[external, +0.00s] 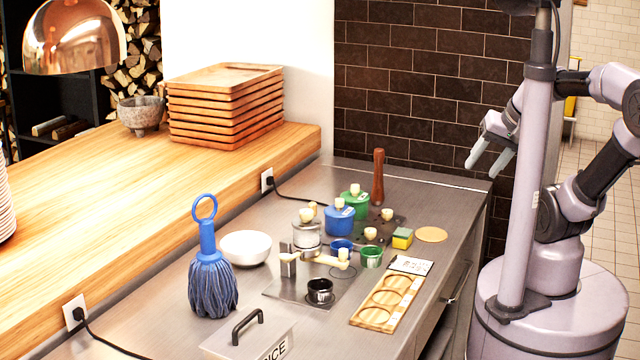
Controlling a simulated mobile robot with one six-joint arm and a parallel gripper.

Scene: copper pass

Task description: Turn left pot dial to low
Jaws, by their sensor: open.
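A blue pot (338,221) and a green pot (353,207) with cream lid knobs stand near the middle of the steel counter. Cream knobs, one at the right of the pots (388,214) and one in front of it (370,233), show by a dark plate (392,232). I cannot tell which of them is the left pot dial, and their settings are too small to read. My gripper (484,167) is open and empty, held in the air to the right of the counter's far end, well apart from the pots and knobs.
A steel pot (306,234), small blue cup (341,245), green cup (371,257), sponge (402,238) and wooden tray (362,318) crowd the area near the pots. A tall wooden handle (378,177) rises behind. A blue mop-like brush (212,285) and white bowl (245,248) stand left.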

